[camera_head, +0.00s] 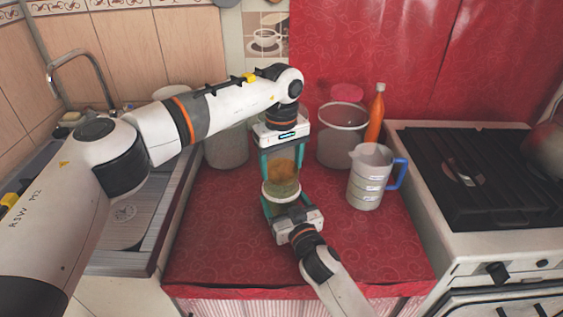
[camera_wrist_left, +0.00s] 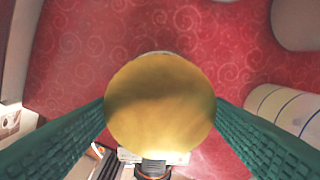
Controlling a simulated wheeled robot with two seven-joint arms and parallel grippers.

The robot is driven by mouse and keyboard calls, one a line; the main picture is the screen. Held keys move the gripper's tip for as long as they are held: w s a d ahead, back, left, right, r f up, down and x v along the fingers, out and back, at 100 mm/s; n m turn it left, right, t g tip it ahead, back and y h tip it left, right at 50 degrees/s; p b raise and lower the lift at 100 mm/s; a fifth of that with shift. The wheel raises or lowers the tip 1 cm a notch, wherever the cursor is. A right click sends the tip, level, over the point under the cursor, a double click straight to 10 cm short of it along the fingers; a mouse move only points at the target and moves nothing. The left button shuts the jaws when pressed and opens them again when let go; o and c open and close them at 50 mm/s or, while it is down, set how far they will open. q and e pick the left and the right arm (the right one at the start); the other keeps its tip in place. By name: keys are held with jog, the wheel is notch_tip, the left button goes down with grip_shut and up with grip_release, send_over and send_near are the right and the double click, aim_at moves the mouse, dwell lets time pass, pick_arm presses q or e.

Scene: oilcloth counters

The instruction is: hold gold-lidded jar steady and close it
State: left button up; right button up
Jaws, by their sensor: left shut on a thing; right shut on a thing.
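The gold lid (camera_head: 283,169) is between the fingers of my left gripper (camera_head: 283,158), which is shut on its rim from above. In the left wrist view the lid (camera_wrist_left: 160,105) is a round gold disc with a green finger against each side. The jar (camera_head: 282,189), pale with greenish contents showing, stands just below the lid on the red counter. My right gripper (camera_head: 282,199) is shut around the jar from the front. The lid hides part of the jar's mouth, and I cannot tell whether lid and jar touch.
A measuring jug (camera_head: 368,180) with a blue handle stands to the right. Behind are a large clear container (camera_head: 342,135), another container (camera_head: 227,147) and an orange bottle (camera_head: 376,112). The stove (camera_head: 465,180) is at right, the sink at left. The red counter's front (camera_head: 225,250) is clear.

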pick_arm(q)
jog(key=m, duration=0.6)
jog(key=shift+m, duration=0.4)
pick_arm(e)
jog(key=shift+f, duration=0.1)
pick_arm(q)
jog(key=m, duration=0.4)
jog(key=o, duration=0.9)
jog(key=shift+r, duration=0.1)
jog(key=shift+r, duration=2.15)
